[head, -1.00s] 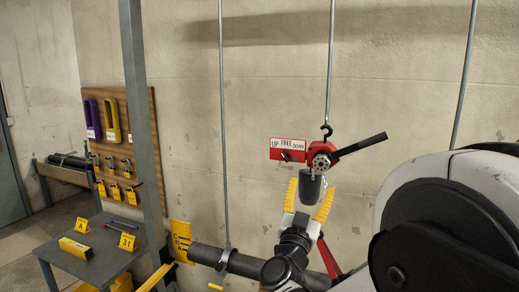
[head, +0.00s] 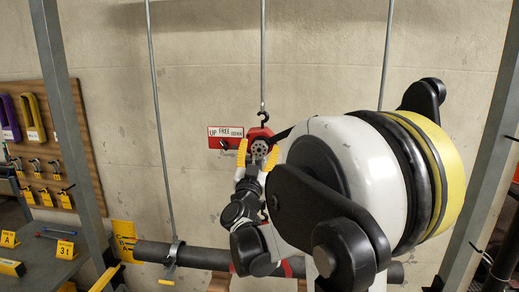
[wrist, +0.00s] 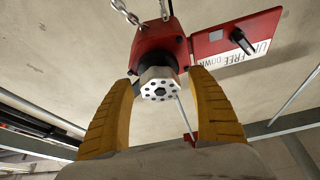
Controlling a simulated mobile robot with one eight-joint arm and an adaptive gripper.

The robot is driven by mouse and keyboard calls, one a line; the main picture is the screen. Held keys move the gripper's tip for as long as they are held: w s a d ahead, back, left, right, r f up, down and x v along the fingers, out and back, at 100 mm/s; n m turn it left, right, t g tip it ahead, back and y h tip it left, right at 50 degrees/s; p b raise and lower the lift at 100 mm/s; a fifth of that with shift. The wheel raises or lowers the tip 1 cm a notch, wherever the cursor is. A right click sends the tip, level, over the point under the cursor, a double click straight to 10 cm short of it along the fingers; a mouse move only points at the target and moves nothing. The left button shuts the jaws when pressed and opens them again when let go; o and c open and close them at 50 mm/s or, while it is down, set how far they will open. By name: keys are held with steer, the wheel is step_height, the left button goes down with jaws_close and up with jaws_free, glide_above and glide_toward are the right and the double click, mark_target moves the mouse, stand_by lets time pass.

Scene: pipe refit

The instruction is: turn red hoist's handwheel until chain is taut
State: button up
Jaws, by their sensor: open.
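The red hoist (head: 259,134) hangs from a hook on a vertical rod in front of the wall; its body (wrist: 160,38) fills the upper middle of the wrist view. Its grey handwheel (wrist: 159,88), with a ring of holes, faces my wrist camera. My gripper (wrist: 164,84) is open, one yellow finger on each side of the handwheel, with visible gaps. The handwheel also shows between the fingers in the head view (head: 260,150). A chain (wrist: 125,12) shows at the hoist's upper left in the wrist view; I cannot tell its tension.
The UP/FREE/DOWN plate (head: 225,132) with a black selector sits beside the hoist. A dark horizontal pipe (head: 195,256) runs below, clamped to a hanger rod (head: 160,120). A grey post (head: 65,120) and a table (head: 45,250) stand at left. My arm covers the right.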

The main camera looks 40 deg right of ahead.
steer(key=c, duration=1.2)
steer(key=shift+o, duration=0.2)
steer(key=shift+m+g+h, duration=0.3)
steer(key=shift+m, duration=0.2)
steer(key=m+g, duration=0.2)
steer(key=m, duration=0.2)
steer(key=m+g+h, duration=0.1)
steer(key=m, duration=0.3)
steer(key=shift+g, duration=0.4)
steer(key=m+g, duration=0.1)
steer(key=m, duration=0.2)
steer(key=m+g+y+p, duration=0.1)
steer(key=m, duration=0.3)
steer(key=shift+g, duration=0.3)
steer(key=shift+m, duration=0.3)
steer(key=o, duration=1.2)
steer(key=shift+c, duration=0.2)
